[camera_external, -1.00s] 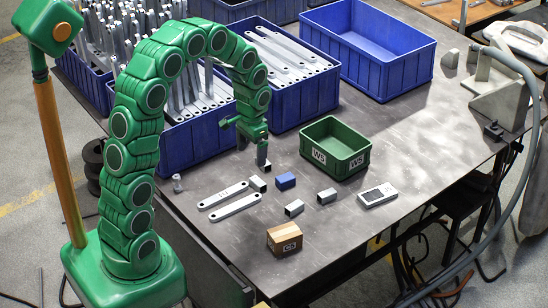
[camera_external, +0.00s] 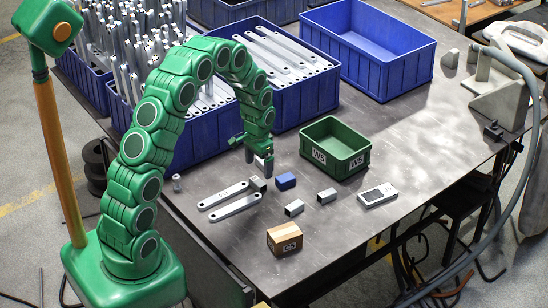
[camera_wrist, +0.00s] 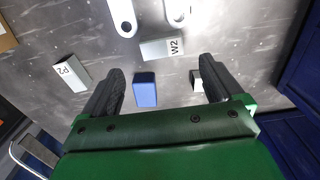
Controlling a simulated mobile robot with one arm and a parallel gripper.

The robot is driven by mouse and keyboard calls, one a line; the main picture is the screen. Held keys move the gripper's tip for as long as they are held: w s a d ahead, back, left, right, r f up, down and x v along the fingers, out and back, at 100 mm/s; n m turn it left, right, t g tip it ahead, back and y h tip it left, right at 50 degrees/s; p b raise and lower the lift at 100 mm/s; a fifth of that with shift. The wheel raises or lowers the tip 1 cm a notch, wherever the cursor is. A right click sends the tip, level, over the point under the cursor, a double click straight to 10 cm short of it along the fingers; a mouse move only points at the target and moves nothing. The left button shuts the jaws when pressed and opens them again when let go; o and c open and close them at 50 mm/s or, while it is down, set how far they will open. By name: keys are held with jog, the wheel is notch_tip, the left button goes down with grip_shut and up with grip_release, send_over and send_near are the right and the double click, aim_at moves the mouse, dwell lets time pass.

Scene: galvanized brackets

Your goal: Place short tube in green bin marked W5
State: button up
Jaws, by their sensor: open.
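The green bin marked W5 (camera_external: 352,165) stands on the table, its inside empty as far as it shows. Several short block-like pieces lie in front of it: a blue one (camera_external: 286,181) and grey ones (camera_external: 257,185), (camera_external: 294,208), (camera_external: 327,196); I cannot tell which is the short tube. In the wrist view, one grey piece reads W2 (camera_wrist: 163,48), another reads P2 (camera_wrist: 70,76), and the blue piece (camera_wrist: 145,90) shows between the fingers. A pale piece (camera_wrist: 195,80) is partly hidden by the right finger. My gripper (camera_external: 261,164) is open and empty above this group.
Two flat bars (camera_external: 236,206) lie left of the pieces. Blue bins (camera_external: 390,85) line the back, some filled with metal parts.

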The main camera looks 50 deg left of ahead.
aim_at(259, 180)
jog(key=shift+w+a+f, duration=0.1)
jog(key=shift+f, duration=1.65)
jog(key=shift+a+f, duration=0.1)
jog(key=shift+f, duration=1.65)
jog(key=c, duration=1.3)
jog(key=shift+o, duration=0.2)
jog(key=shift+r, duration=0.15)
